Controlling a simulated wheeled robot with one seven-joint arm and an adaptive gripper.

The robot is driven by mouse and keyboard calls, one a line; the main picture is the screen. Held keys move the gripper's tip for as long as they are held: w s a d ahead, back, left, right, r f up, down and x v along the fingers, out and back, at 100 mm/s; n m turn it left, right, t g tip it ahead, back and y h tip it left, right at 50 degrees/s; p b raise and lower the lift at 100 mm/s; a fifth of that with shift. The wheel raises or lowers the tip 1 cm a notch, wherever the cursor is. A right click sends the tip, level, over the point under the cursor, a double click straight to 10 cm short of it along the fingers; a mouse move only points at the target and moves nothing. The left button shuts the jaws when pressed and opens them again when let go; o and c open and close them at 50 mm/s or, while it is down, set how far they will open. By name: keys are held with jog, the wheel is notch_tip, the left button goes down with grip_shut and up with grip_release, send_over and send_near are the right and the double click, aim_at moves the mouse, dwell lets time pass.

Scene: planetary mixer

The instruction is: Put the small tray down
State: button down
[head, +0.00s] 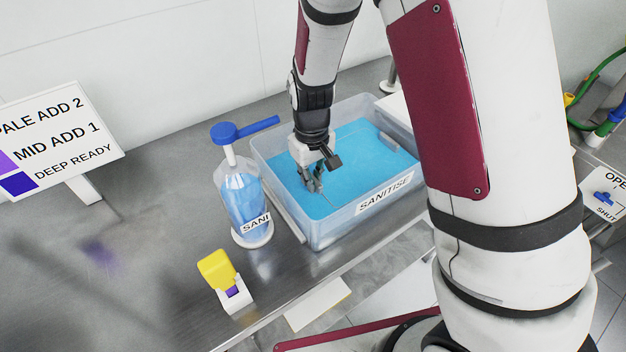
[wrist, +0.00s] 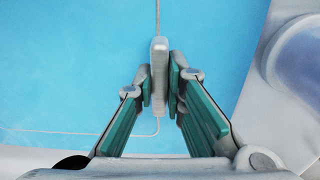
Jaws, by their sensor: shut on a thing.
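My gripper (head: 315,183) reaches down into the clear SANITISE tub (head: 322,232), over its blue liquid, near the tub's left side. In the wrist view my gripper (wrist: 160,75) has its green-padded fingers shut on a light grey handle of the small tray (wrist: 159,62). A thin pale rim line runs from the handle and curves away to the left. The tray's inside looks the same blue as the liquid, so I cannot tell how deep it sits. A second grey handle-like bar (head: 389,142) shows toward the tub's right side.
A blue-topped pump bottle (head: 242,195) stands close left of the tub. A yellow-and-white block (head: 222,275) sits near the counter's front edge. A sign (head: 55,140) with coloured squares stands at left. The left counter (head: 150,260) is mostly clear. An OPEN/SHUT valve panel (head: 606,198) is at right.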

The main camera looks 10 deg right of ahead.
jog(key=shift+f, duration=0.5)
jog(key=c, duration=1.7)
grip_release()
jog(key=shift+o, duration=0.2)
notch_tip(320, 180, up, 12)
jog(key=shift+r, duration=0.25)
jog(key=s+d+r+m+t+y, duration=0.15)
jog(key=s+d+r, duration=0.35)
jog(key=s+r, duration=0.5)
jog(key=s+d+r+m+t, duration=0.1)
jog(key=s+d+r, duration=0.1)
jog(key=s, duration=0.3)
jog(key=s+d+r+m+t+h, duration=0.1)
jog(key=s+d+r+m+t, duration=0.1)
jog(key=s+r, duration=0.2)
jog(key=shift+s+d+r, duration=0.15)
jog(key=shift+s+r, duration=0.05)
jog(key=shift+s, duration=0.85)
